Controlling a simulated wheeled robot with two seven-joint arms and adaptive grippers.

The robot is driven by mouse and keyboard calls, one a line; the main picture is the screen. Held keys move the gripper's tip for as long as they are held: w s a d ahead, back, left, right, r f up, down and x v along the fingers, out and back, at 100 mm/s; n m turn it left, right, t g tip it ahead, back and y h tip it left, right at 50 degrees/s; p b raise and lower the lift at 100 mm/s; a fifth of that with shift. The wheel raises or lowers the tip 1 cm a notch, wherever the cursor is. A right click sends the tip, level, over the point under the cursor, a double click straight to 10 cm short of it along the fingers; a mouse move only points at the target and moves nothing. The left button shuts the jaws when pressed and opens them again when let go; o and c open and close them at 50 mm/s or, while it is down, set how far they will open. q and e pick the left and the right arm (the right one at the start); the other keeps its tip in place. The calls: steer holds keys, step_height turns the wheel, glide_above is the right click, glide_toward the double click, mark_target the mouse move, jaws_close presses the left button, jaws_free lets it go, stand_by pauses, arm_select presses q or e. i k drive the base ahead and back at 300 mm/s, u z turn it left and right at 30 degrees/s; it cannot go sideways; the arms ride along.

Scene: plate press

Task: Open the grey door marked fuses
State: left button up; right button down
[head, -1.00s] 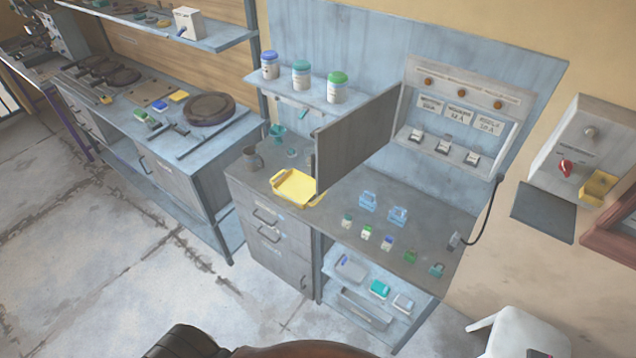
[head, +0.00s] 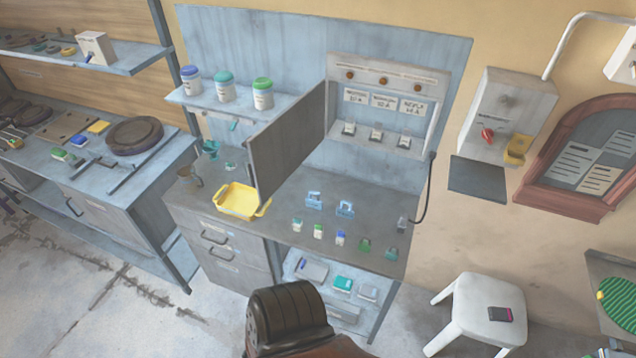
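The grey door (head: 288,143) of the fuse cabinet (head: 382,105) stands swung out from the cabinet's left side, over the bench. No marking is legible on the face I see. Inside the cabinet are several white labels, three fuse holders or switches (head: 376,134) in a row below them and three orange-brown round parts above. Neither of my grippers shows in the head view, and nothing is seen touching the door.
The grey bench (head: 370,240) holds a yellow tray (head: 238,213) below the door and several small coloured fuse-like pieces. A red-knobbed box (head: 505,115) hangs at the right. A white stool (head: 480,309) stands on the floor at the lower right.

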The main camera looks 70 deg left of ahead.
mark_target(276, 150)
steer(key=z, duration=0.4)
steer(key=k, duration=2.3)
steer(key=u, duration=2.5)
steer(key=i, duration=0.55)
steer(key=u, duration=0.1)
